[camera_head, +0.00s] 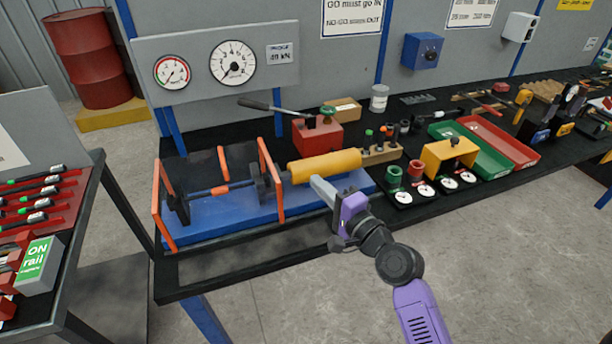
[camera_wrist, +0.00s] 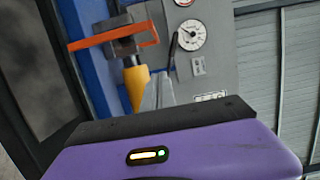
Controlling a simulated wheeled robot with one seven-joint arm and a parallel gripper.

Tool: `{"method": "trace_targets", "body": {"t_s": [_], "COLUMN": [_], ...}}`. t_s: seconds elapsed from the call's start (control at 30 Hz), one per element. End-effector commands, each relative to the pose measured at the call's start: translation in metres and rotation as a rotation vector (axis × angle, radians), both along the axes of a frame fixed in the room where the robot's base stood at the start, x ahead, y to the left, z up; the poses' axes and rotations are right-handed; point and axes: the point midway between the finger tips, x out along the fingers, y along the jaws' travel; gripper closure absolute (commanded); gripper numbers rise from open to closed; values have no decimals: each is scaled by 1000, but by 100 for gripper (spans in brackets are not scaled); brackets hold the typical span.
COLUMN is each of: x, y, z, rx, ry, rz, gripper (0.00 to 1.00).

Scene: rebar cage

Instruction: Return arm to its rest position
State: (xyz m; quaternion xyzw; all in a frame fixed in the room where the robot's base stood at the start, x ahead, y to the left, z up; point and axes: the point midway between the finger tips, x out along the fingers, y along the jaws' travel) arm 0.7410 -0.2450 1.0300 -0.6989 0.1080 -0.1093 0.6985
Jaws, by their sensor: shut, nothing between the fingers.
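My gripper (camera_head: 318,184) is on the purple and dark arm (camera_head: 415,312), over the front edge of the bench in the head view. Its pale fingers are together with nothing between them. They point up and left, close in the picture to the yellow cylinder (camera_head: 325,167) of the pull rig. I cannot tell whether they touch it. In the wrist view the gripper's fingers (camera_wrist: 158,92) show above the purple housing, beside the yellow cylinder (camera_wrist: 136,86).
The rig has a blue base (camera_head: 225,218) and orange frames (camera_head: 270,180). Behind stand a red pump (camera_head: 318,134) and a gauge panel (camera_head: 215,62). To the right are a yellow bridge (camera_head: 449,158) and green tray (camera_head: 470,150). A tool rack (camera_head: 40,200) stands left. Floor in front is clear.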

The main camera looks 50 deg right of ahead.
Motion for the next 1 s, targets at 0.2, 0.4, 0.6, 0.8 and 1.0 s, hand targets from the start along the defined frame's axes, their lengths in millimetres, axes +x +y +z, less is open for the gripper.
{"method": "trace_targets", "body": {"t_s": [0.2,0.4,0.6,0.8,1.0], "x": [-4,-4,-26,-62,-106], "y": [1,-1,-13,25,85], "z": [0,2,20,9,-3], "rx": [0,-38,-369,-678,-987], "ry": [1,6,78,216,342], "rz": [0,-9,-136,-165,-110], "gripper": [100,100,100,100,100]}}
